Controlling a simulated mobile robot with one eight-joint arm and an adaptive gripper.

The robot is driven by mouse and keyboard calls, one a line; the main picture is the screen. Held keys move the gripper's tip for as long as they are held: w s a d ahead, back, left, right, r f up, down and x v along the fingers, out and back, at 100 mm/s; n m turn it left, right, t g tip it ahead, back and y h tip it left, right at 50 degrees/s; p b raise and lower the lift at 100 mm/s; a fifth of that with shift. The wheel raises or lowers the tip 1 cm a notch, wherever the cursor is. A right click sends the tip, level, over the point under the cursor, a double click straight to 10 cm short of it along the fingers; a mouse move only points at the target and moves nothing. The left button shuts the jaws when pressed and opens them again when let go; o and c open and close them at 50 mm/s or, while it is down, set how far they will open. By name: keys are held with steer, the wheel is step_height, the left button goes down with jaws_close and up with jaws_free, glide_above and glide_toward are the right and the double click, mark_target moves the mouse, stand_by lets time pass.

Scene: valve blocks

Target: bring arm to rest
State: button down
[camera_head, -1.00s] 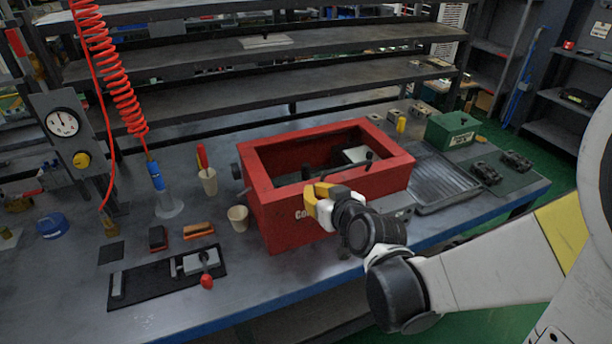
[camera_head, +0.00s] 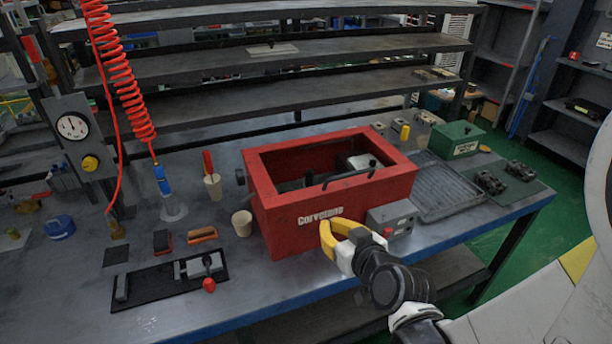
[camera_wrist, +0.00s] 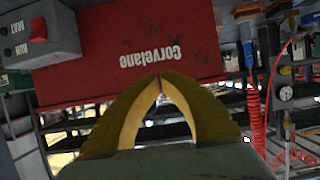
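The red box (camera_wrist: 85,55) appears upside down behind the fingertips in that view. I cannot tell the exact gap to the box. My arm reaches in from the lower right of the head view.
A grey control box with a red button (camera_head: 392,222) stands right of my gripper; it also shows in the wrist view (camera_wrist: 35,50). A ribbed tray (camera_head: 445,190), a green box (camera_head: 457,141) and valve blocks (camera_head: 505,178) lie further right. Cups (camera_head: 242,226) stand left.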

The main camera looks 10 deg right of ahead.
steer(key=shift+s, duration=0.1)
steer(key=s+d+r+m+g+h, duration=0.1)
steer(key=s+d+r+g, duration=0.1)
steer(key=s, duration=0.4)
steer(key=s+d+r+m+g+h, duration=0.1)
steer(key=s+d+r+g, duration=0.1)
steer(key=s+g, duration=0.2)
steer(key=s, duration=0.3)
steer(key=shift+r+h, duration=0.2)
steer(key=shift+h, duration=0.1)
stand_by(0.5)
